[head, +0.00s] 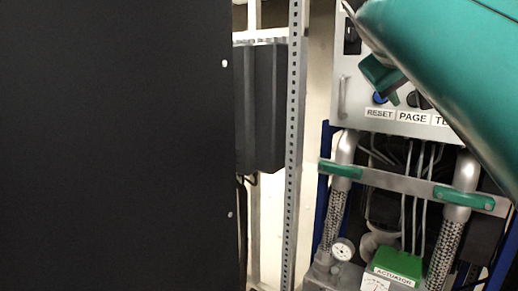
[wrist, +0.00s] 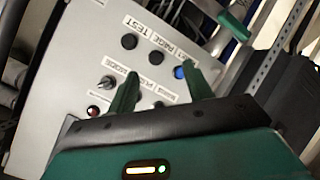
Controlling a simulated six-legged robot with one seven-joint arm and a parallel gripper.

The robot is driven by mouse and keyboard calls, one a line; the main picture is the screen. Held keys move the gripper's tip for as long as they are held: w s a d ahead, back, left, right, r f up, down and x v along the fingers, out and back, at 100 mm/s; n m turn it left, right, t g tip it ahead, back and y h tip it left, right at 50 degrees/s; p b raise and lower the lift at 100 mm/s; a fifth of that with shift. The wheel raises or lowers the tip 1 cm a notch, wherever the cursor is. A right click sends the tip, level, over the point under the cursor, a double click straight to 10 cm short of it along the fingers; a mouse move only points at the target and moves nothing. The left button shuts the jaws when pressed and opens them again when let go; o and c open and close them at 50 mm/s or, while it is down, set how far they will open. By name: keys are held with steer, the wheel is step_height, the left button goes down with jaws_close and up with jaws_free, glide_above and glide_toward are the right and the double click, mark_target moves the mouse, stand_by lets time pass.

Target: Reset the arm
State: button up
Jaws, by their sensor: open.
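A grey control panel (head: 400,70) stands at the right in the head view, with labels RESET, PAGE and a partly covered one. A blue button (head: 380,98) sits just above the RESET label (head: 380,113). My gripper (wrist: 162,70) is open and empty, its two green fingers pointing at the panel in the wrist view. The blue button (wrist: 180,72) shows there beside the tip of the right finger; I cannot tell whether they touch. In the head view a green finger overlaps the panel close to the blue button, and my arm hides the panel's upper right.
More black buttons (wrist: 129,41) and a knob (wrist: 106,82) are on the panel. Below it are braided hoses (head: 335,220), a gauge (head: 343,249) and a green ACTUATOR box (head: 398,264). A perforated post (head: 292,140) and a large black panel (head: 115,145) stand left.

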steer(key=s+a+f+g+y, duration=0.1)
steer(key=s+a+f+y, duration=0.1)
steer(key=f, duration=1.2)
steer(key=s+a+f+g+y, duration=0.1)
steer(key=s+a+f+y, duration=0.2)
steer(key=s+f, duration=0.4)
steer(key=s+a+f+g+y, duration=0.1)
steer(key=s+a+f+y, duration=0.2)
steer(key=f, duration=1.7)
steer(key=shift+s+a+f+m, duration=0.4)
steer(key=shift+s+a, duration=0.3)
steer(key=shift+s, duration=0.35)
